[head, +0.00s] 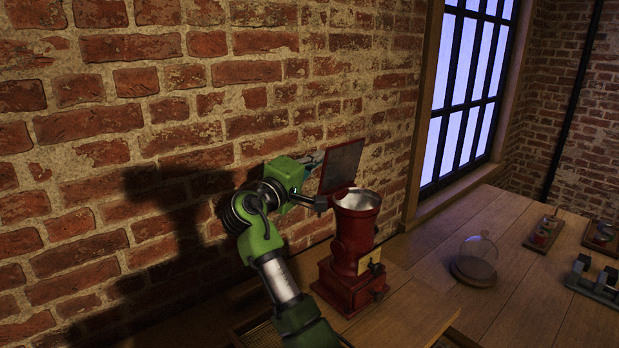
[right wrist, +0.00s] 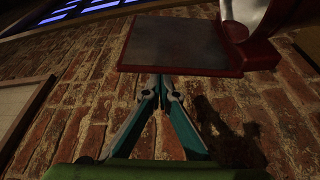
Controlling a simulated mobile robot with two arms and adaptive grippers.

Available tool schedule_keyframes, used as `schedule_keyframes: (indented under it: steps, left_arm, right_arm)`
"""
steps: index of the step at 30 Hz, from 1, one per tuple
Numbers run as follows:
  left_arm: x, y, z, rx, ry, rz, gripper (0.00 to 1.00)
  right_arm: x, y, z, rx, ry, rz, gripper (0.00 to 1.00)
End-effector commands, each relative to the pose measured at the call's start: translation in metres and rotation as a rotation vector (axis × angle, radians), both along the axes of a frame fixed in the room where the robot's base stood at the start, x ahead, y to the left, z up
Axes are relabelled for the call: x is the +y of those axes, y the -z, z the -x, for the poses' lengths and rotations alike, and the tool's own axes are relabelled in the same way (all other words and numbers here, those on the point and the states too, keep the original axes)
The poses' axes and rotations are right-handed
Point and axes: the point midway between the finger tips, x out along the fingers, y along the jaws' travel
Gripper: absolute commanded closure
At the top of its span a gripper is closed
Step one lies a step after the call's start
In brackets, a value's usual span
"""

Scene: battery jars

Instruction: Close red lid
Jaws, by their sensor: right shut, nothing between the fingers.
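The red lid (head: 342,166) is a square plate with a red edge and a dull grey face. It stands open and raised at the left of the bowl (head: 357,199) on top of the red grinder-like device (head: 352,255). My right gripper (head: 313,163) is beside the lid, on its left, wall side. In the right wrist view the lid (right wrist: 178,43) spans the top, with the device's rim (right wrist: 250,50) at its right. The fingers (right wrist: 161,80) there are shut and empty, tips close under the lid's edge; I cannot tell whether they touch. My left gripper is not in view.
A brick wall (head: 140,110) runs close behind the gripper and device. On the wooden table (head: 500,235) to the right stand a glass dome on a round base (head: 476,260), small trays with objects (head: 543,233) and a dark metal rack (head: 596,281). The table between is clear.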

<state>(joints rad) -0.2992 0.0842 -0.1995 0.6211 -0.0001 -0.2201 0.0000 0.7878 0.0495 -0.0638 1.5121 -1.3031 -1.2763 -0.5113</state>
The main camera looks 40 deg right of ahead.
Motion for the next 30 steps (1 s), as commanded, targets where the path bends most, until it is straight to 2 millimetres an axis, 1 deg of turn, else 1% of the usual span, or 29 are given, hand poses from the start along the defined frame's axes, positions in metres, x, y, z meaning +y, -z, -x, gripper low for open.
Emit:
schedule_keyframes:
  steps: [1,6,12,15,21,30]
  left_arm:
    - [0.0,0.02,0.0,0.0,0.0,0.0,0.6]
    - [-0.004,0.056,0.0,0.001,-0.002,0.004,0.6]
    - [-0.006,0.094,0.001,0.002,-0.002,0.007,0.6]
    - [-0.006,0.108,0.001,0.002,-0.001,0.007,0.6]
    - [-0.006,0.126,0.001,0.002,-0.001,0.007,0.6]
    - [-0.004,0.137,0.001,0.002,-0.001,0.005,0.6]
  right_arm:
    - [0.0,0.009,0.004,-0.046,0.0,-0.004,1.0]
    - [-0.001,0.01,0.017,-0.2,0.0,-0.016,1.0]
    - [-0.002,0.01,0.032,-0.37,-0.001,-0.029,1.0]
    - [-0.003,0.01,0.037,-0.442,0.0,-0.036,1.0]
    - [-0.003,0.01,0.046,-0.551,-0.001,-0.044,1.0]
    - [-0.004,0.01,0.051,-0.544,-0.001,-0.043,1.0]
